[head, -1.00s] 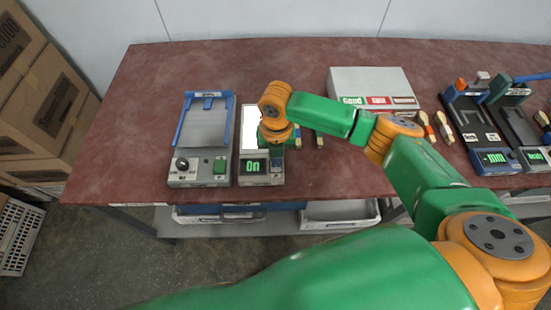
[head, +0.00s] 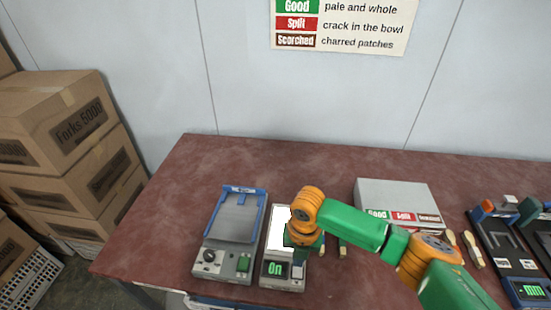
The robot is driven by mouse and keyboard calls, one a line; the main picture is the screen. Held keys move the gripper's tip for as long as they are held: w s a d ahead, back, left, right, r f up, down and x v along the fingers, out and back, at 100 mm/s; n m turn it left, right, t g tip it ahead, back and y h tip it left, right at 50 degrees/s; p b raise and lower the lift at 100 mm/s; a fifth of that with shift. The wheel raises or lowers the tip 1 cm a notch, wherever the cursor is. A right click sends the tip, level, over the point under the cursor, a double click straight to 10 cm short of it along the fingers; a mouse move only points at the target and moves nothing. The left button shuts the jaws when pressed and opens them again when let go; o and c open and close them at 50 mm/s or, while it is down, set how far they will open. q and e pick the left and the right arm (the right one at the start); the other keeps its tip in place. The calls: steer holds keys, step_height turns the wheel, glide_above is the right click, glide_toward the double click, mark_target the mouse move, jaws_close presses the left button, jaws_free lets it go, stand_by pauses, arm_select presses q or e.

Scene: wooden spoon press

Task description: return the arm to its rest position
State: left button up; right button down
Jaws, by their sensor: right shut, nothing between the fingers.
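My right arm, green with orange joints, reaches in from the lower right of the head view. Its gripper (head: 303,250) points down over the device with the lit white panel (head: 279,228) and a display reading "On" (head: 275,268). The gripper is shut and holds nothing; the wrist hides most of its fingers. Whether it touches the device I cannot tell. My left gripper is not in view.
A blue-framed press (head: 236,217) with a knob and green button stands left of the lit device. A grey sorting box (head: 398,196) labelled Good, Split and Scorched stands behind the arm. Wooden spoons (head: 472,249) and more devices (head: 515,262) are at right. The back-left tabletop (head: 200,165) is clear.

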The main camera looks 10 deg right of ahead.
steer(key=s+a+f+m+t+y, duration=0.2)
steer(key=s+a+m+y, duration=0.2)
steer(key=s+a+m, duration=0.6)
steer(key=s+d+f+m+t+h, duration=0.1)
steer(key=s+d+m+h, duration=0.15)
steer(key=d+m, duration=0.65)
steer(key=s+d+m+h, duration=0.25)
steer(key=d+m, duration=0.45)
steer(key=m, duration=0.5)
step_height(320, 180, down, 12)
steer(key=y+b, duration=0.1)
steer(key=s+d+f+g+b, duration=0.2)
steer(key=s+f, duration=1.3)
steer(key=f, duration=0.2)
steer(key=shift+f+n, duration=0.4)
steer(key=shift+d, duration=0.1)
